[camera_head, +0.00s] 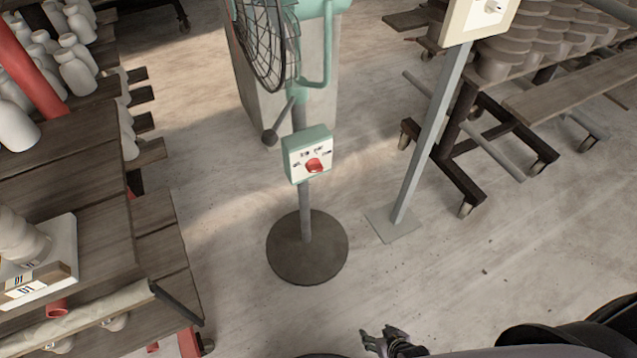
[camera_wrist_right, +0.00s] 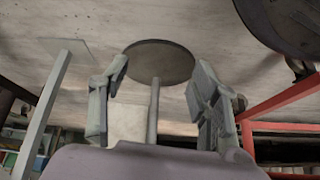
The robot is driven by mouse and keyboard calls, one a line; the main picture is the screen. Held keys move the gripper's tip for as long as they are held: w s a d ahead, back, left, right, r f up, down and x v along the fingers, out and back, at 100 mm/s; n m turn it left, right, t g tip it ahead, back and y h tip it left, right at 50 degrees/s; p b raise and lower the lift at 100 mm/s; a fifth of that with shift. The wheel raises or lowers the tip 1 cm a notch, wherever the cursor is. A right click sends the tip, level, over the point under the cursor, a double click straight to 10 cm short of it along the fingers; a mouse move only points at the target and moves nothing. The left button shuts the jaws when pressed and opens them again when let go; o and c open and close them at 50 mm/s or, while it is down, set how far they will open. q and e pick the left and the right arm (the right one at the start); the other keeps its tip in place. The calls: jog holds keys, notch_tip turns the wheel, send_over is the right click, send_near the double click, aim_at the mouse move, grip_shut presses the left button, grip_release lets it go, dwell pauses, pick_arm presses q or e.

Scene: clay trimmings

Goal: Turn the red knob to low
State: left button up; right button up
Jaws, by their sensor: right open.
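The red knob (camera_head: 314,165) sits on the white face of a small green control box (camera_head: 307,153) on the fan's pole. Small marks lie in an arc above the knob, too small to read. My right gripper (camera_head: 383,341) is at the bottom edge of the head view, well apart from the knob. In the right wrist view the right gripper (camera_wrist_right: 158,98) is open and empty, with the fan's round base (camera_wrist_right: 160,62) and pole (camera_wrist_right: 153,118) seen upside down beyond the fingers. The knob does not show there. My left gripper is not in view.
The fan's caged head (camera_head: 262,40) rises above the box, with a pale block (camera_head: 240,75) behind it. Another post (camera_head: 425,145) with a panel (camera_head: 480,18) stands to the right. Wooden shelving (camera_head: 75,150) with pottery fills the left. The floor before the fan is clear.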

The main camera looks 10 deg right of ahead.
aim_at(317, 172)
jog(key=w+a+r+t+y+b, duration=0.15)
jog(key=w+r+t+b, duration=0.35)
jog(key=w, duration=0.7)
jog(key=w+a+r+m+t+y+b, duration=0.1)
jog(key=w+a+r+t+b, duration=0.3)
jog(key=r, duration=0.9)
jog(key=w+r+m+t+y+b, duration=0.1)
jog(key=w+r+m+t+b, duration=0.3)
jog(key=r, duration=0.9)
jog(key=w+a, duration=0.1)
jog(key=w, duration=0.4)
jog(key=w+a+n+g+p, duration=0.1)
jog(key=w, duration=0.4)
jog(key=w+a+n+p, duration=0.1)
jog(key=w, duration=0.5)
jog(key=shift+a+f, duration=0.3)
jog(key=shift+a, duration=0.1)
jog(key=shift+w+a, duration=0.1)
jog(key=shift+w, duration=0.35)
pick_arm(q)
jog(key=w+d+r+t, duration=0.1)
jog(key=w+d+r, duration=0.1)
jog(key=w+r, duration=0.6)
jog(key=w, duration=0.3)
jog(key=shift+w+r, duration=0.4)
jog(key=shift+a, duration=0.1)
